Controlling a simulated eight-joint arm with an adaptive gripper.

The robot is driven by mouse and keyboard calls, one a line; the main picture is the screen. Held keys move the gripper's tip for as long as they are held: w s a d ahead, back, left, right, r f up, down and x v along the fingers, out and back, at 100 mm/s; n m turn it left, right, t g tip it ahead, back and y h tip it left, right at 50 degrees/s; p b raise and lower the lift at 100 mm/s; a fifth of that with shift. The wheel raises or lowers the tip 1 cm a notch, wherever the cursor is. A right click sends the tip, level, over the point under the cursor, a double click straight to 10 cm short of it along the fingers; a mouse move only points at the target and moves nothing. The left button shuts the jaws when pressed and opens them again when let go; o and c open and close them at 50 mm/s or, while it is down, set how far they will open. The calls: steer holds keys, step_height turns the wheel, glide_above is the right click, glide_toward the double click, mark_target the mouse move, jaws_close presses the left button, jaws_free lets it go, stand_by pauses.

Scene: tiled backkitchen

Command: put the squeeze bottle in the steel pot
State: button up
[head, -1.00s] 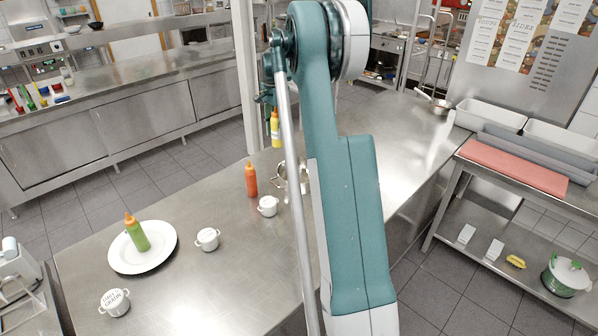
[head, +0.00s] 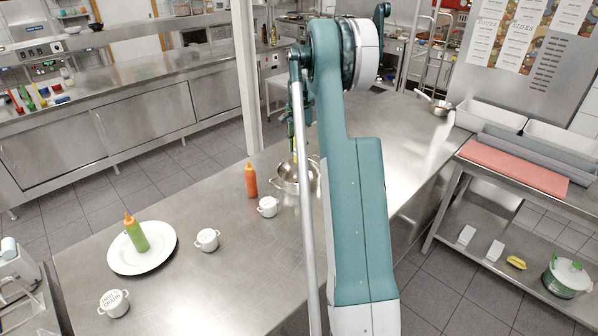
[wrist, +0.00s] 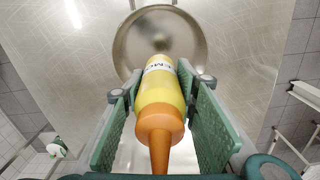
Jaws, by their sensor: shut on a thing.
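My gripper (wrist: 160,105) is shut on a yellow squeeze bottle (wrist: 160,94) with an orange nozzle and a white label. The nozzle points toward the wrist camera. The steel pot (wrist: 128,50) lies beyond the bottle in the wrist view, and the bottle's far end overlaps the pot's opening there. In the head view the steel pot (head: 288,186) stands on the steel table, partly hidden by my arm. The gripper and bottle are above the pot in that view and mostly hidden by my arm, so their height over the rim is unclear.
An orange squeeze bottle (head: 251,180) and a small white pot (head: 268,207) stand close left of the steel pot. Farther left are another white pot (head: 207,240), a plate (head: 162,255) bearing a green bottle (head: 138,235), and a lettered white pot (head: 114,303).

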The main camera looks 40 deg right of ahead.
mark_target(299, 161)
steer(key=shift+f, duration=0.6)
steer(key=shift+f, duration=0.15)
steer(key=shift+f, duration=3)
steer(key=shift+f+p, duration=0.3)
steer(key=shift+f, duration=1.6)
steer(key=shift+f, duration=0.2)
steer(key=o, duration=1)
steer(key=shift+r, duration=0.1)
steer(key=shift+r, duration=0.1)
